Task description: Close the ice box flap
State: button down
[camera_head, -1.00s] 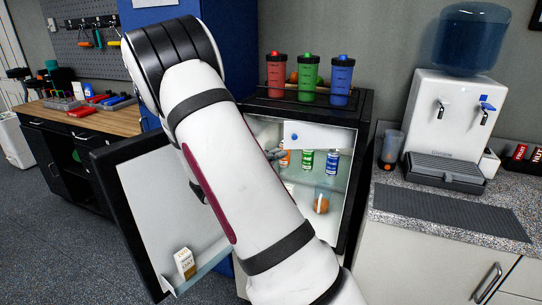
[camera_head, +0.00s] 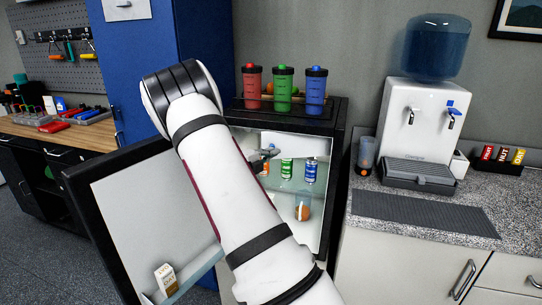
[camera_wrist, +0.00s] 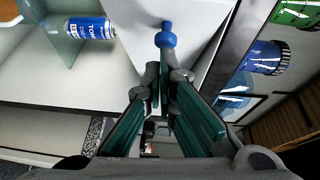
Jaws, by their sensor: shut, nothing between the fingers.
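The ice box flap (camera_wrist: 205,22) is a white panel with a blue knob (camera_wrist: 166,38) in the wrist view. In the head view, its blue knob (camera_head: 271,147) shows near the top of the open fridge (camera_head: 338,150); how far the flap stands open is hard to tell there. My gripper (camera_wrist: 163,75) is shut and empty, its fingertips just short of the knob in the wrist view. Whether they touch the flap I cannot tell. In the head view my gripper (camera_head: 262,154) shows small inside the fridge, partly hidden by my arm.
The fridge door (camera_head: 140,205) stands open at left, with a carton (camera_head: 166,278) on its shelf. A green can (camera_head: 287,168), a blue can (camera_head: 311,171) and a glass with an orange item (camera_head: 302,207) stand inside. Three shaker bottles (camera_head: 283,88) stand on top.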

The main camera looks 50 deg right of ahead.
jog(key=w+d+b, duration=0.2)
jog(key=b, duration=0.1)
jog(key=w+d+b, duration=0.2)
jog(key=w+b, duration=0.1)
jog(key=b, duration=0.1)
jog(key=w+d+b, duration=0.2)
jog(key=w+b, duration=0.1)
jog(key=b, duration=0.1)
jog(key=shift+w+d+f, duration=0.1)
jog(key=shift+d+f, duration=0.05)
jog(key=shift+d, duration=0.2)
jog(key=shift+w+d+b, duration=0.25)
jog(key=shift+d+b, duration=0.05)
jog(key=shift+b, duration=0.15)
jog(key=shift+r, duration=0.2)
send_near(266, 142)
jog(key=w, duration=0.1)
jog(key=w+d+f, duration=0.1)
jog(key=w, duration=0.1)
jog(key=shift+w+d+f, duration=0.15)
jog(key=shift+w+d, duration=0.05)
jog(key=shift+d, duration=0.2)
